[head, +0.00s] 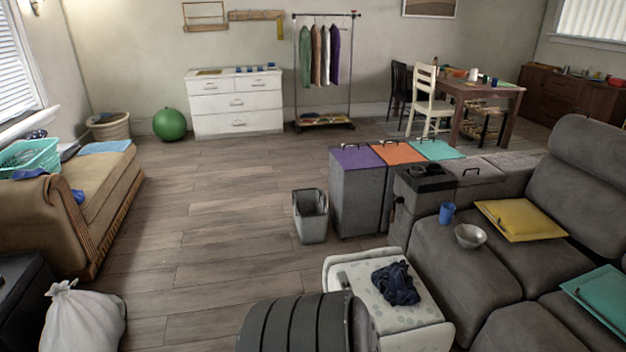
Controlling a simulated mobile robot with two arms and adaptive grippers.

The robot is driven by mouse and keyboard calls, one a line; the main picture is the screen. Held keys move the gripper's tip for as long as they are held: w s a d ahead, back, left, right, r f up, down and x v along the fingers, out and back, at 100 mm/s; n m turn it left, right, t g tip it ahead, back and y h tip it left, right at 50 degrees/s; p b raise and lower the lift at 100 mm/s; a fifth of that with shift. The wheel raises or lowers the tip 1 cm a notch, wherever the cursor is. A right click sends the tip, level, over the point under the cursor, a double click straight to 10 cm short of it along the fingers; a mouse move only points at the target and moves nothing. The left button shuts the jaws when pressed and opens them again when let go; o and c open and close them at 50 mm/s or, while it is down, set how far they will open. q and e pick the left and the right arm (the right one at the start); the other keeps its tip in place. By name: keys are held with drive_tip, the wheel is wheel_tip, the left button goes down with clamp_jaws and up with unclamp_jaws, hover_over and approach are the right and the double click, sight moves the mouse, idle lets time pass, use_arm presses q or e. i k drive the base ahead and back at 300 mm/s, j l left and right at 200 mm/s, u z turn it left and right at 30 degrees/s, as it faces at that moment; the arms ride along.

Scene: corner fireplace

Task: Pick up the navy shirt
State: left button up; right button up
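A crumpled navy shirt (396,284) lies in a heap on a pale, dotted seat or stool (412,316) at the lower centre-right of the head view. The whole heap shows, with nothing in front of it. Neither my left nor my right gripper is in view.
A dark ribbed rounded shape fills the bottom centre, left of the pale seat; I cannot tell what it is. A grey sofa (455,262) stands close on the right. A grey bin (311,217) stands behind on the wood floor (215,215). The middle-left floor is clear.

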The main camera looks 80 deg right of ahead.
sight(393, 280)
drive_tip(key=z, duration=3.45)
